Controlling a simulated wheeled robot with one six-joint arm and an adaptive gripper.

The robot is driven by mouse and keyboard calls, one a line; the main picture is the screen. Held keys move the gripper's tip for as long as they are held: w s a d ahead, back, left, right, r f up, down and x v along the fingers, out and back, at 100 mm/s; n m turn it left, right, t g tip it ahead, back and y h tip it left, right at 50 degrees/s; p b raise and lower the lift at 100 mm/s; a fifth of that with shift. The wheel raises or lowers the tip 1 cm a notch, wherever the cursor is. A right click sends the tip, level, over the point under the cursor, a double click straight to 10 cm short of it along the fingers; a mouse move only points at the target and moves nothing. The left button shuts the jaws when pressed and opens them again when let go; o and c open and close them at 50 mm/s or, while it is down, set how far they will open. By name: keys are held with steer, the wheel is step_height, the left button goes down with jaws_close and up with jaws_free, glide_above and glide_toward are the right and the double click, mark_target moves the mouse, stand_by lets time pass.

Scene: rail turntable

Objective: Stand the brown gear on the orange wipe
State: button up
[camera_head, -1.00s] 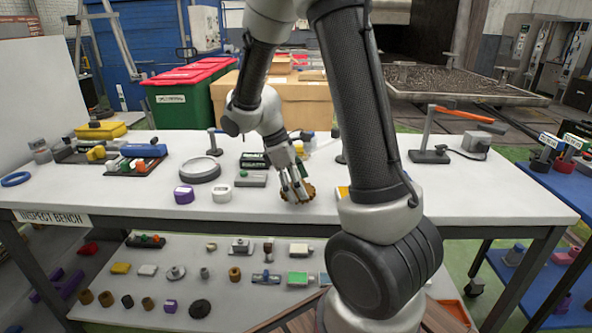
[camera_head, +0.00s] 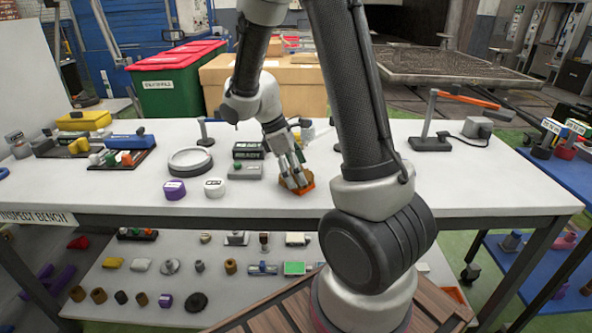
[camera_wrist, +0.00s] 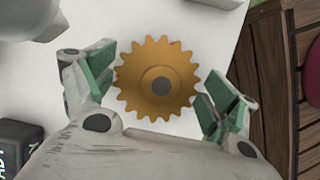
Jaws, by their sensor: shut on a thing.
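The brown gear (camera_wrist: 157,77) lies between the two green-padded fingers of my gripper (camera_wrist: 157,90) in the wrist view, its toothed face toward the camera, with a raised hub and a dark centre. My gripper is shut on it. In the head view my gripper (camera_head: 295,182) points down low over the bench's front half, with orange-brown colour at its fingertips. I cannot tell there how much is gear and how much is orange wipe. The wipe is not clearly seen in the wrist view. Whether the gear touches anything below is unclear.
The white bench (camera_head: 120,200) holds a purple block (camera_head: 174,189), a white block (camera_head: 214,187), a grey round dish (camera_head: 190,162) and a small grey fixture (camera_head: 245,171), all left of my gripper. A clamp stand (camera_head: 431,142) is at right. My arm hides part of the bench.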

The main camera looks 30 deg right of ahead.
steer(key=shift+f, duration=0.15)
steer(key=o, duration=1.2)
steer(key=shift+o, duration=0.2)
steer(key=v, duration=1.1)
steer(key=s+r+m+t+y, duration=0.1)
steer(key=s+r+m+t, duration=0.2)
steer(key=s, duration=0.6)
steer(key=s+r+m+t+y, duration=0.2)
steer(key=s+r+m+t, duration=0.1)
steer(key=s+r+m, duration=0.3)
steer(key=shift+s+m+t+y, duration=0.35)
steer(key=shift+s+m, duration=0.75)
steer(key=shift+s, duration=0.6)
